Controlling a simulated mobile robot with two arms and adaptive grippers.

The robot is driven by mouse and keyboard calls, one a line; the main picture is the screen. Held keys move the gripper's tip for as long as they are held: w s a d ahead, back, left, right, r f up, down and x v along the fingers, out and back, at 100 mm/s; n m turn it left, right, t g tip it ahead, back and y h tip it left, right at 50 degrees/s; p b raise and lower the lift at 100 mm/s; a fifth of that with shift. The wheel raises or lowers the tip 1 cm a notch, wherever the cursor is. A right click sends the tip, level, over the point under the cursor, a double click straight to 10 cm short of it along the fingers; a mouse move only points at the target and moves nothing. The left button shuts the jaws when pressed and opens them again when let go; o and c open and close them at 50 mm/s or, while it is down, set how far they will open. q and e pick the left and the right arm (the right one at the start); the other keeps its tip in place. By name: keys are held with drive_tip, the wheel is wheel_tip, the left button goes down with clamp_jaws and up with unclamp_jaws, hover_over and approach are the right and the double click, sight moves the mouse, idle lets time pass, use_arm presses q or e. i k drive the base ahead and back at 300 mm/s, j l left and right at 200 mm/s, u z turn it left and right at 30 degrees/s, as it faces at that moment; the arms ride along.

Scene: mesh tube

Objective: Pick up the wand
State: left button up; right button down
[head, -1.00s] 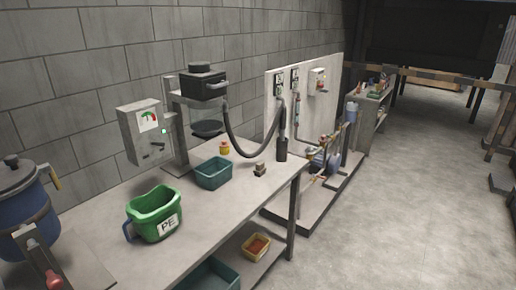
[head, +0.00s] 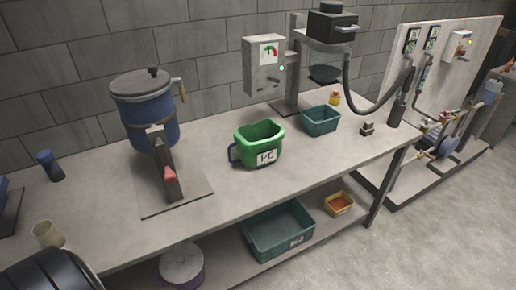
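A dark hose (head: 363,108) hangs in a loop from the black box unit (head: 333,24) on its post and rises toward the wall panel at right. A black upright cylinder (head: 397,111) stands at the hose's right end by the bench's far edge. It may be the wand or its holder; I cannot tell which.
The shelf below holds a larger teal bin (head: 278,233). Open floor (head: 440,225) lies at right.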

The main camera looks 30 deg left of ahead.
sight(407, 85)
drive_tip(key=u, duration=0.65)
drive_tip(key=i+l+u, duration=0.15)
drive_tip(key=l+u, duration=0.15)
drive_tip(key=i+l+u, duration=0.15)
drive_tip(key=l+u, duration=0.2)
drive_tip(key=i+l+u, duration=0.1)
drive_tip(key=l+u, duration=0.2)
